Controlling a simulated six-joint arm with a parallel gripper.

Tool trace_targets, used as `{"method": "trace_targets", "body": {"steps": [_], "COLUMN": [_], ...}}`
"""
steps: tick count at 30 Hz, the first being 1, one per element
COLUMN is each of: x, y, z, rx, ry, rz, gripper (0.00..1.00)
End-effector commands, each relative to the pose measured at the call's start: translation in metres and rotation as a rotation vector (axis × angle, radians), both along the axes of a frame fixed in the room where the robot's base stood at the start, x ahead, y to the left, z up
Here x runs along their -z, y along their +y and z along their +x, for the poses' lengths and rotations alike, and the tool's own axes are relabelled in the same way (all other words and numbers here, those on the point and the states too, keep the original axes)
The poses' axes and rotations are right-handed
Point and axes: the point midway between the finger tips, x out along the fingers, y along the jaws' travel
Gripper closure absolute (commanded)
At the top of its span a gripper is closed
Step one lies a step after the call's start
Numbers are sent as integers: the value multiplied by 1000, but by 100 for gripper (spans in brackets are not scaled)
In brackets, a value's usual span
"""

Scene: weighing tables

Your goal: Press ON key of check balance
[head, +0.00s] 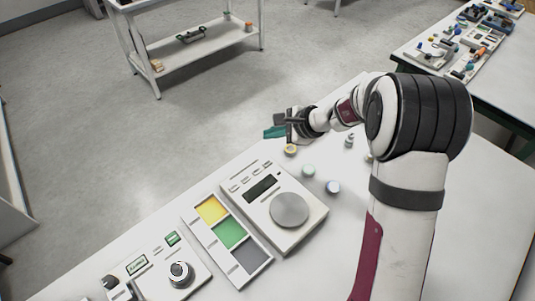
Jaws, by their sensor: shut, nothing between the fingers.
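A white balance (308,232) with a round grey pan (290,210), a dark display (260,188) and a row of small keys (250,173) stands on the white table. The key labels are too small to read, so I cannot tell which is ON. The pan looks empty. A second white device (200,290) with green panels and a round metal piece (180,272) is partly in view at the lower left; I cannot tell which one is the check balance.
A tray with yellow, green and grey squares (268,263) lies between the two devices. Several small weights or jars (333,187) stand right of the balance, one (290,150) near my gripper. A side table (500,80) with tools and a shelf unit (190,62) stand further back.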

Motion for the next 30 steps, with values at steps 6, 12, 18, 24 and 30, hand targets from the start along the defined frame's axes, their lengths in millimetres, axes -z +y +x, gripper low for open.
{"method": "trace_targets", "body": {"steps": [6, 12, 18, 24, 30], "x": [0, 16, 46, 72, 86], "y": [0, 0, 0, 0, 0], "z": [-1, -1, -2, -1, -1], "rx": [-2, -3, -3, -3, -3], "ry": [0, 3, 4, 2, 1], "rz": [0, -1, -2, 0, -1], "gripper": [100, 100, 100, 100, 100]}}
